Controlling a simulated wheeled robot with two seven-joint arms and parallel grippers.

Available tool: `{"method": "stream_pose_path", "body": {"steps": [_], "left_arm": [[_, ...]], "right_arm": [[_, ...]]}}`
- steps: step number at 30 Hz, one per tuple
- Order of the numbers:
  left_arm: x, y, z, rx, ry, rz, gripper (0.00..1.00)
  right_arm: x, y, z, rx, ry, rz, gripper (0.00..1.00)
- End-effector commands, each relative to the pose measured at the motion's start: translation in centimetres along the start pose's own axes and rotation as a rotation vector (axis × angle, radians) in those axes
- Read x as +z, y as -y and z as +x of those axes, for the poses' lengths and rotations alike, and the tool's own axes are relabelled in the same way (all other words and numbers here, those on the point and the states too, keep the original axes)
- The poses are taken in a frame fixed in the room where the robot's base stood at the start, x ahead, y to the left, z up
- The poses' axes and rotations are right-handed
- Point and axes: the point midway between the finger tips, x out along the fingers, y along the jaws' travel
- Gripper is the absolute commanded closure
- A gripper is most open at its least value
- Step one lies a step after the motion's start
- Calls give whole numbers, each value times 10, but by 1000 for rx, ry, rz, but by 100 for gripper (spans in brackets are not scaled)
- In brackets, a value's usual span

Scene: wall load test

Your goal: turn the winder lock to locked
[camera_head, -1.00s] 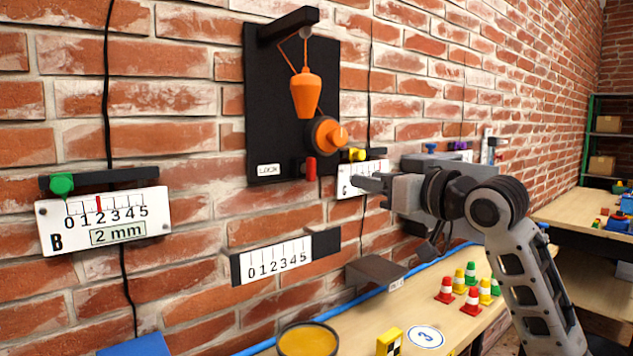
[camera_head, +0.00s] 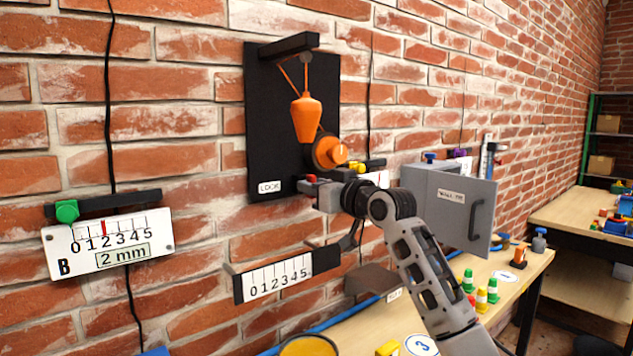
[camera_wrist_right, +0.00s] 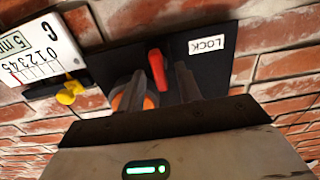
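The winder lock is a red lever on the black wall board (camera_head: 262,110), beside a white LOCK label (camera_head: 270,187). In the head view only a bit of the red lever (camera_head: 311,177) shows above my right gripper (camera_head: 306,187). In the right wrist view the red lever (camera_wrist_right: 157,70) stands between the two dark fingers of my right gripper (camera_wrist_right: 160,88), which are apart. Whether they touch it cannot be told. The orange winder knob (camera_head: 332,152) is just above and right of the gripper. My left gripper is out of view.
An orange weight (camera_head: 309,118) hangs from strings above the winder. A yellow knob (camera_head: 372,164) on scale C is close to the right of the gripper. A grey cabinet (camera_head: 450,205), a lower scale (camera_head: 274,277) and a bench (camera_head: 520,262) with cones surround the arm.

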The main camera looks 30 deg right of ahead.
Motion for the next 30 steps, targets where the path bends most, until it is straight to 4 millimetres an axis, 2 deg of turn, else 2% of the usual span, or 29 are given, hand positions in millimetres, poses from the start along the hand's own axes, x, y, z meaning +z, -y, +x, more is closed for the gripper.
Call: {"method": "stream_pose_path", "body": {"steps": [8,9,12,23,30], "left_arm": [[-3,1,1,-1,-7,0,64],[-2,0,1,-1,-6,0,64],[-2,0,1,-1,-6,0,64],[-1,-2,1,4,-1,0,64],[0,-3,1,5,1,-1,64]], "right_arm": [[0,0,2,0,0,-1,65],[0,0,2,0,0,0,71],[0,0,2,0,0,0,99],[0,0,2,0,0,34,100],[1,0,2,-1,2,163,100]]}}
